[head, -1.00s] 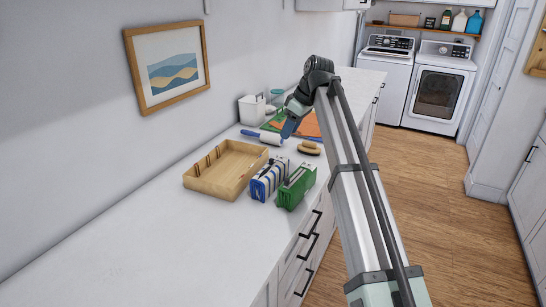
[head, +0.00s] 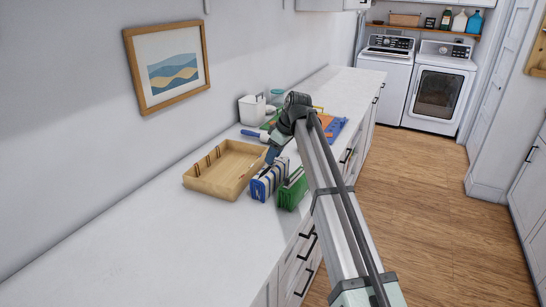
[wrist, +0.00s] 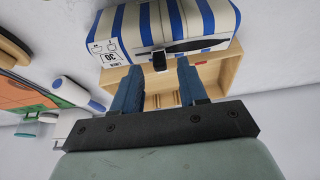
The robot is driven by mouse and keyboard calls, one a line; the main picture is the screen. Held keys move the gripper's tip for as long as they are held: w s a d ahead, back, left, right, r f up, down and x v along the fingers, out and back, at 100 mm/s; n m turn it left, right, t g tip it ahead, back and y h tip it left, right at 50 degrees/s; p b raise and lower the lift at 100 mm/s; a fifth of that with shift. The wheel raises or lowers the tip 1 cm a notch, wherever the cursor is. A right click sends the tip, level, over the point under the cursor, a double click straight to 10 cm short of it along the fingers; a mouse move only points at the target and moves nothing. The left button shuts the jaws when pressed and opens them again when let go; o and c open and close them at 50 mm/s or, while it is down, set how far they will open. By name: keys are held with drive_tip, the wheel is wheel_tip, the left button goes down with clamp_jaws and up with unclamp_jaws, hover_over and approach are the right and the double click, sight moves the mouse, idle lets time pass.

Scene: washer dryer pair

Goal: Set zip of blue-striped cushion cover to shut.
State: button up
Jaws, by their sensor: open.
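The blue-striped cushion cover (head: 268,181) is an upright blue-and-white block on the counter, between the wooden tray and a green striped cover. In the wrist view the cover (wrist: 165,24) shows a white care label and a dark zip line, with a wider dark gap right of the zip pull. The small dark zip pull (wrist: 159,61) hangs at the line's left part, roughly between my fingertips in the picture. My gripper (wrist: 159,68) is open, its blue fingers either side of the pull; contact cannot be told. In the head view my gripper (head: 272,155) is just behind the cover.
The wooden tray (head: 212,186) is left of the cover and the green striped cover (head: 289,194) is close on its right. A lint roller (head: 252,134), white container (head: 251,108) and coloured mat (head: 335,125) lie farther back. The near counter is clear.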

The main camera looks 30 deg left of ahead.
drive_tip(key=shift+a+f, duration=0.25)
drive_tip(key=shift+f, duration=0.4)
clamp_jaws()
idle(0.4)
